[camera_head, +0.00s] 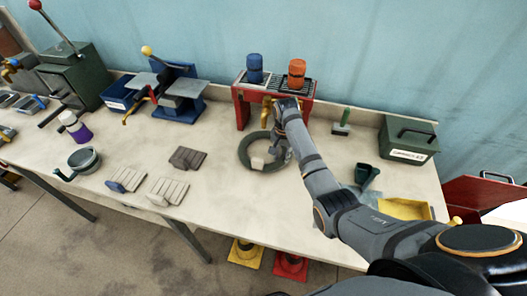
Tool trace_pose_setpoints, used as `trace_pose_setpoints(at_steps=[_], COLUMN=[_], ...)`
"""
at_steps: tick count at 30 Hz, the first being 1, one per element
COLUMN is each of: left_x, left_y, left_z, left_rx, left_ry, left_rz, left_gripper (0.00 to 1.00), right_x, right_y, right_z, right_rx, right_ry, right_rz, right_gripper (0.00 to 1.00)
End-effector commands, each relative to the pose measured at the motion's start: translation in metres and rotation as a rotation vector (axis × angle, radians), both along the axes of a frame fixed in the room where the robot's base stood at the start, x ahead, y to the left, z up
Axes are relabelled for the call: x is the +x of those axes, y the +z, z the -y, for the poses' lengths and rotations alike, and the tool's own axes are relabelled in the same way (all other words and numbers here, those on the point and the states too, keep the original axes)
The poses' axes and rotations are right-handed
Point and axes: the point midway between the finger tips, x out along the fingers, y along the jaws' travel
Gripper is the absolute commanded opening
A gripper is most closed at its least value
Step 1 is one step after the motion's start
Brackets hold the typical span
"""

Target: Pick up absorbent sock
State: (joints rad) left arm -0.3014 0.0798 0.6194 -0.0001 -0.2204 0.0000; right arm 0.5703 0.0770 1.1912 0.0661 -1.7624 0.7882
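The absorbent sock (242,153) appears to be the dark grey-green ring lying flat on the bench, right of centre, with a pale beige patch at its front. My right gripper (281,154) is at the right side of this ring, pointing down. The gripper and forearm hide part of the ring's right side. The fingers are small and dark here, so I cannot tell whether they touch the ring or are closed on it. My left gripper is not in view.
A red stand (243,112) with a blue can (255,68) and an orange can (297,72) rises just behind the ring. Dark pads (187,158) lie left of it. A green box (408,139) and yellow tray (405,209) are at right.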

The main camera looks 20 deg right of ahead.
Motion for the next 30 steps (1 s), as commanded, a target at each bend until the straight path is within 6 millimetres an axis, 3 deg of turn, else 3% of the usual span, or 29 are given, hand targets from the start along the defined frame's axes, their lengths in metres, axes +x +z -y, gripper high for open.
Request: trace_pose_setpoints(at_steps=[4, 14, 23, 30], left_x=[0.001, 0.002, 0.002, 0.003], left_y=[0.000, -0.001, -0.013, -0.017], left_z=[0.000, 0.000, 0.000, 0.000], left_rx=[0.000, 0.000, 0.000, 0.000], left_ry=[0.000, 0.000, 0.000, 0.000], left_rz=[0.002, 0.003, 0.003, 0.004], left_gripper=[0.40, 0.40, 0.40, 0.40], right_x=[0.000, 0.001, 0.001, -0.056], right_y=[0.000, 0.002, 0.037, 0.032], right_z=[0.000, 0.000, 0.000, 0.020], right_rx=[0.000, 0.000, 0.000, -0.004], right_ry=[0.000, 0.000, 0.000, -0.001], right_rz=[0.000, 0.001, 0.007, 0.000], right_gripper=[0.00, 0.00, 0.00, 0.00])
